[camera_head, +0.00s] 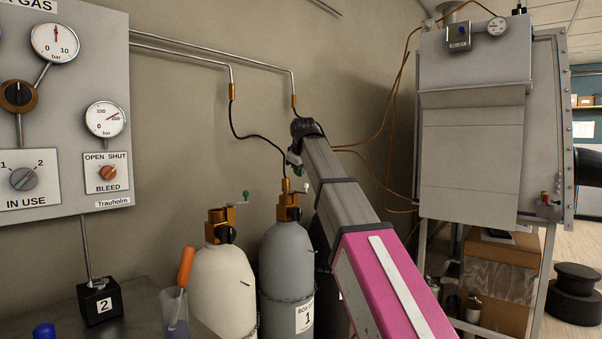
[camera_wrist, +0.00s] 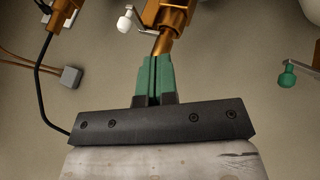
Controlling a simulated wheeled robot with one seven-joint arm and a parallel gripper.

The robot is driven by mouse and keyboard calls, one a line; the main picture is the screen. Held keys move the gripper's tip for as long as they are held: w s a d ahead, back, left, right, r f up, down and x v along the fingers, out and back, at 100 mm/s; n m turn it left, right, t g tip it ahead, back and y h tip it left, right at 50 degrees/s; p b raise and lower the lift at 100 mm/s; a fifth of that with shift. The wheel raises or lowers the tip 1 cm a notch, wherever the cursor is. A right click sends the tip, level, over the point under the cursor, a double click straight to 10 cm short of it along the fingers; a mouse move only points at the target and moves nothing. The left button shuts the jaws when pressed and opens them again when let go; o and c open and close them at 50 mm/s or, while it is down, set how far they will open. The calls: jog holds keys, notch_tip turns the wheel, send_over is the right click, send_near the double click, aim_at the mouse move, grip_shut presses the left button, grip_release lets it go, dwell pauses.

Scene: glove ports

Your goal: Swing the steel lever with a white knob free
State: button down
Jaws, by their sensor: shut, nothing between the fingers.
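The white knob (camera_wrist: 124,24) of the steel lever (camera_wrist: 141,24) is at the top of the wrist view, just left of the brass valve fitting (camera_wrist: 172,20). In the head view the white knob (camera_head: 307,187) shows small beside the brass valve (camera_head: 288,207) on the grey cylinder marked 1. My gripper (camera_wrist: 157,58) has its green fingers together and empty. Its tips are just below the brass fitting and right of the white knob. I cannot tell if they touch the fitting. In the head view my gripper (camera_head: 294,160) is above that valve, partly hidden by my arm.
A green-knobbed lever (camera_wrist: 287,80) is at the right of the wrist view, on the cream cylinder (camera_head: 226,280). A black hose (camera_head: 250,137) runs down to the grey cylinder (camera_head: 287,262). A gauge panel (camera_head: 70,150) stands left, a grey cabinet (camera_head: 470,150) right.

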jog(key=w+d+f, duration=0.1)
jog(key=w+f, duration=0.5)
jog(key=w, duration=0.2)
jog(key=shift+w+d+f, duration=0.1)
jog(key=shift+d, duration=0.05)
dwell(0.4)
